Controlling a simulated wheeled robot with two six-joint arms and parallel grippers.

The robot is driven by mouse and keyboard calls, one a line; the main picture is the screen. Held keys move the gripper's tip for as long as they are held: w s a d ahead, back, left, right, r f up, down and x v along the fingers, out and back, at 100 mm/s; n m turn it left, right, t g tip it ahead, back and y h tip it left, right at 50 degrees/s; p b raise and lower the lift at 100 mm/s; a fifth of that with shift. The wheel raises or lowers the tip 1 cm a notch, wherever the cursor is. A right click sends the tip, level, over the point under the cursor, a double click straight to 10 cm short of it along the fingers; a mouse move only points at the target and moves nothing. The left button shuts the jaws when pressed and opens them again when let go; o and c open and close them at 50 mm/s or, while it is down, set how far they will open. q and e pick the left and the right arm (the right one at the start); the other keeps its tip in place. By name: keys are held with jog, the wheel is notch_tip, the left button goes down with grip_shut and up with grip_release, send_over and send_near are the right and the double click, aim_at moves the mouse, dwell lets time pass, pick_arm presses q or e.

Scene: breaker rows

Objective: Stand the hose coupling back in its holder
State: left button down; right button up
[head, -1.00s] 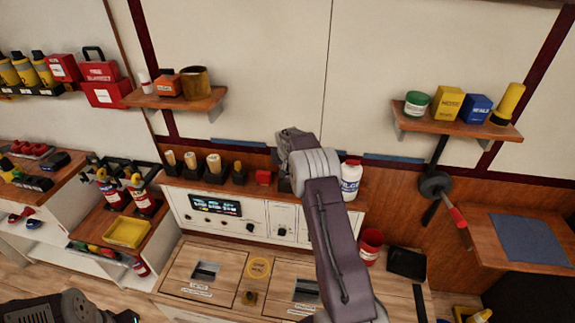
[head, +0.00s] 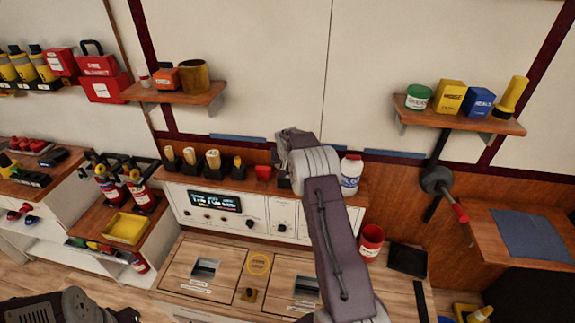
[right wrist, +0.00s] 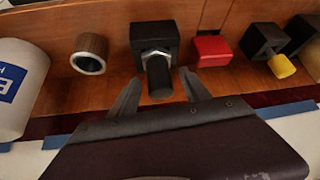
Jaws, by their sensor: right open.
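In the right wrist view a black piece with a silver hex collar, seemingly the hose coupling (right wrist: 159,76), sticks out of a square black holder (right wrist: 153,36). I cannot tell how firmly it sits there. My right gripper (right wrist: 158,86) is open, with one finger on each side of the black piece and gaps showing. In the head view my right gripper (head: 287,160) is over the back ledge, and my own arm hides its fingers and the coupling. Part of my left arm shows at the bottom left, but its gripper does not.
On the ledge, a brown hollow ring (right wrist: 89,54) and a white bottle (head: 351,175) are on one side of the holder. A red block (head: 263,172) and several black holders with handled tools (head: 212,163) are on the other.

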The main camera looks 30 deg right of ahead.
jog(key=b+v, duration=0.1)
jog(key=v, duration=0.8)
dwell(0.5)
jog(key=a+r+n, duration=0.1)
jog(key=a+r, duration=0.4)
jog(key=s+a+f+n+y, duration=0.1)
jog(key=s+a+y, duration=0.1)
jog(key=s+a, duration=0.5)
jog(key=s+a+f+n+g, duration=0.1)
jog(key=s+a+f, duration=0.3)
jog(key=s, duration=0.8)
jog(key=s+a+f+n+g+y, duration=0.1)
jog(key=s+a+f+n+g, duration=0.1)
jog(key=s+f, duration=0.5)
jog(key=s+a+g, duration=0.1)
jog(key=s+a, duration=0.1)
jog(key=s, duration=0.3)
jog(key=shift+s+a+f+n+g, duration=0.2)
jog(key=shift+s+a+n+g, duration=0.1)
